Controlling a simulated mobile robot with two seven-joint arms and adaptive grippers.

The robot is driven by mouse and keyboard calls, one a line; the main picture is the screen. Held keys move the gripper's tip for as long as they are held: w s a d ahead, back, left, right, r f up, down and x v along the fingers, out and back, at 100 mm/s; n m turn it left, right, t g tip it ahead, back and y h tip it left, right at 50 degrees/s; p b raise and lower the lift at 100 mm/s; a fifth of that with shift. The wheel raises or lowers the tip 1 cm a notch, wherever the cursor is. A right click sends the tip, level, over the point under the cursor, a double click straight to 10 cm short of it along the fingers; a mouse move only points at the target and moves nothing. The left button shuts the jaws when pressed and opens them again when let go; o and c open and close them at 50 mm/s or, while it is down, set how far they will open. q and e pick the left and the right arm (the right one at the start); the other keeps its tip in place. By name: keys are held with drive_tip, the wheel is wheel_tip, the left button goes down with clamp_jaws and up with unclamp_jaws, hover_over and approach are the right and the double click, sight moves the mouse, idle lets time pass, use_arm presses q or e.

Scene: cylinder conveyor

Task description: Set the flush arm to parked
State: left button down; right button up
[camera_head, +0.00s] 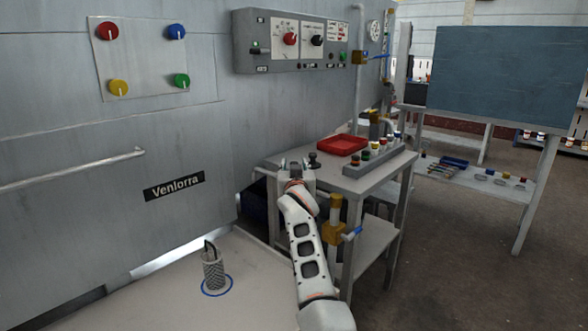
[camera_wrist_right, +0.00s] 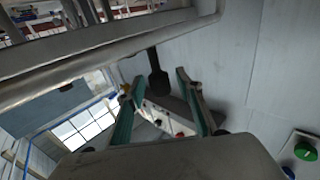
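No part is labelled as the flush arm, so I cannot tell for sure which it is. A black knob-like handle (camera_head: 313,159) stands at the near left corner of the grey table, just beside my right gripper (camera_head: 297,168). In the right wrist view a dark, flat-ended handle (camera_wrist_right: 158,80) lies between or just beyond the fingertips of the right gripper (camera_wrist_right: 159,76). Its fingers are spread apart, and no contact with the handle can be made out. A curved grey pipe (camera_head: 386,124) rises at the table's back. My left gripper is not in view.
A control panel (camera_head: 300,42) hangs behind. A mesh cylinder (camera_head: 212,272) stands on the left surface.

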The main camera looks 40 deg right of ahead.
drive_tip(key=shift+f, duration=0.3)
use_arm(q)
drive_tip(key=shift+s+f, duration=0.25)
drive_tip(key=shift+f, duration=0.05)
use_arm(e)
wheel_tip(320, 180, up, 10)
drive_tip(key=shift+r, duration=0.1)
idle(0.4)
